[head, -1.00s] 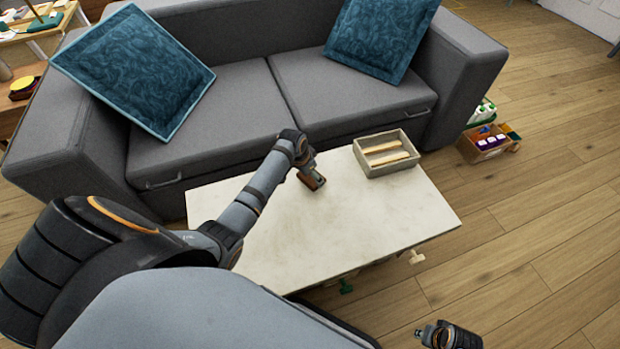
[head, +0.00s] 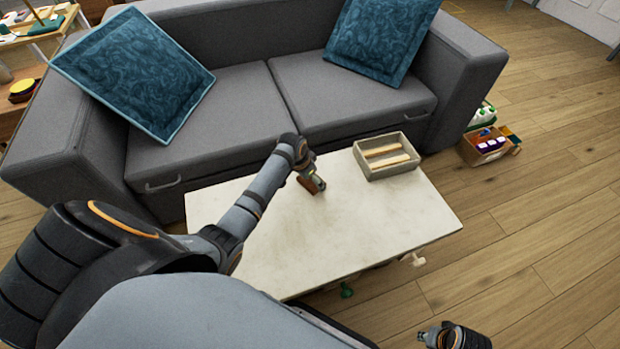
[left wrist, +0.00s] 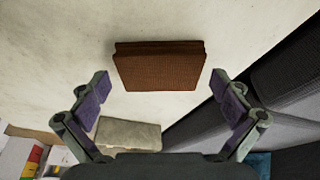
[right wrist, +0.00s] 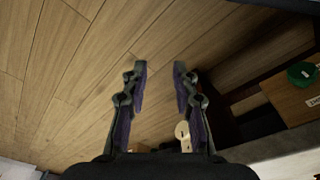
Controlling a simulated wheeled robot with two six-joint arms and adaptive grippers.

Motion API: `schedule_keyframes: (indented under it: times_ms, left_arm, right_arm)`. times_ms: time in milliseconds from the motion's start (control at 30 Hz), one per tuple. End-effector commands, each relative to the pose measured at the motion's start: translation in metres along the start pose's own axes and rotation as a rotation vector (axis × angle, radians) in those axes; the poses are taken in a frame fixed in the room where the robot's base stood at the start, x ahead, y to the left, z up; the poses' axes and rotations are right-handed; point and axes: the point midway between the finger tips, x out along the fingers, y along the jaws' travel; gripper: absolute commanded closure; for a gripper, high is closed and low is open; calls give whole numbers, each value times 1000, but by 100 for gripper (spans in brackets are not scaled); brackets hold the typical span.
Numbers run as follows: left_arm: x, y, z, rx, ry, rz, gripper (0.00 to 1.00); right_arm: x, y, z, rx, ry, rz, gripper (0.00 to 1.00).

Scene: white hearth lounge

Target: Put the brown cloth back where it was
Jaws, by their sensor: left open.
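The brown cloth (left wrist: 160,70) is a folded, textured pad on the pale table top (left wrist: 60,70), centred in the left wrist view. My left gripper (left wrist: 162,88) is open, one finger to each side of the cloth in that view, with no contact visible. In the head view my left gripper (head: 309,178) is over the table's back middle, and the brown cloth (head: 318,186) is mostly hidden beneath it. My right gripper (head: 448,337) hangs low over the floor at the front right; the right wrist view shows its fingers (right wrist: 160,68) apart and empty.
A grey open box (head: 364,169) with light wooden strips stands at the table's back right. The grey sofa (head: 225,110) with blue cushions lies behind the table. Boxes of small items (head: 480,158) sit on the floor right of the sofa. The table's front and right are clear.

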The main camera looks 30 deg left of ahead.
Motion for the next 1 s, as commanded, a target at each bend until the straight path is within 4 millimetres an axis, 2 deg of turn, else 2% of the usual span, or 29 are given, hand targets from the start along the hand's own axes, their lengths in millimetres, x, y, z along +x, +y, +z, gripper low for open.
schedule_keyframes:
  times_ms: [200, 367, 500, 700, 833, 1000]
  left_arm:
    - [-9, 0, -2, 0, 1, -1, 0]
    - [-38, 0, -2, 1, 2, -2, 0]
    - [-69, 0, -2, 1, 2, -2, 0]
    - [-106, -1, -2, 1, 1, -2, 0]
    - [-119, 0, -1, 0, 0, 0, 0]
    - [-123, 0, -1, 0, 0, 0, 0]
  right_arm:
    - [2, 1, 0, 1, 4, 2, 72]
    - [34, 9, 12, 4, 0, 17, 72]
    - [63, 17, 27, 6, 6, 33, 72]
    - [93, 26, 49, 5, 15, 48, 72]
    - [103, 29, 58, 4, 18, 53, 72]
    - [108, 30, 62, 3, 21, 55, 72]
